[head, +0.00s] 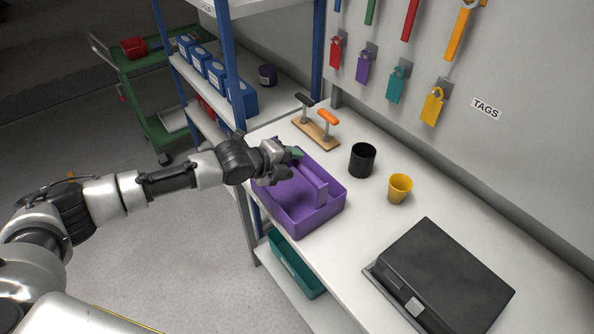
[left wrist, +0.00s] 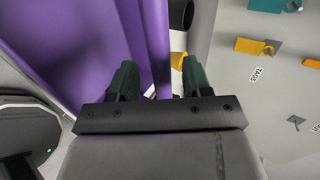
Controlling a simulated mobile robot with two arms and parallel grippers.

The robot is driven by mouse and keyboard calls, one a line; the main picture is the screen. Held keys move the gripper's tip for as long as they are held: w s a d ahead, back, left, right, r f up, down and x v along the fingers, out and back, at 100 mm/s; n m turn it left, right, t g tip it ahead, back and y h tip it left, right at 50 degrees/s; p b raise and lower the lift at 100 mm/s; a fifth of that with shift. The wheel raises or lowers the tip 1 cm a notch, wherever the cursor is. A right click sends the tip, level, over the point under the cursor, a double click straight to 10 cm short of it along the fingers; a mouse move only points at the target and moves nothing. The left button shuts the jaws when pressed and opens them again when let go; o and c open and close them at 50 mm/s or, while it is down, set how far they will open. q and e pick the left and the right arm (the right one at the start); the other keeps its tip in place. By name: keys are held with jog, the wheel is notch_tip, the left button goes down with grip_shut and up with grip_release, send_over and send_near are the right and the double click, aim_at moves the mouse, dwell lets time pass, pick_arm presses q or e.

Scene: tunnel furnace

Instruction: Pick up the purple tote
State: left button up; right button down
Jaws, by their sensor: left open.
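The purple tote (head: 297,222) stands upright on the white workbench, near its left edge, with a raised purple divider or handle (head: 312,183) along its middle. My left gripper (head: 291,157) is over the far end of the tote, near the far end of that raised part. In the left wrist view, its two dark green fingers (left wrist: 158,80) are apart, and purple tote wall (left wrist: 75,35) fills the left side. A purple strip shows partly between the fingers; I cannot tell if they touch it. The far end of the tote is partly hidden. My right gripper is not in view.
A wooden block with two handles (head: 316,132), a black cup (head: 362,160) and a yellow cup (head: 399,188) stand beyond the tote. A black box-like device (head: 440,280) is at the front right. A teal bin (head: 296,263) sits on the lower shelf. Blue shelf posts (head: 229,65) rise behind.

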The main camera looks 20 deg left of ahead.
pick_arm(q)
jog(key=shift+b+x, duration=0.35)
jog(key=shift+x, duration=0.5)
jog(key=shift+w+d+f, duration=0.15)
jog(key=shift+w, duration=0.15)
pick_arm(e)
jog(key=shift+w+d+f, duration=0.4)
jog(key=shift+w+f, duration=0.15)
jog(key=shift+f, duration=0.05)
pick_arm(q)
jog(key=shift+c, duration=0.3)
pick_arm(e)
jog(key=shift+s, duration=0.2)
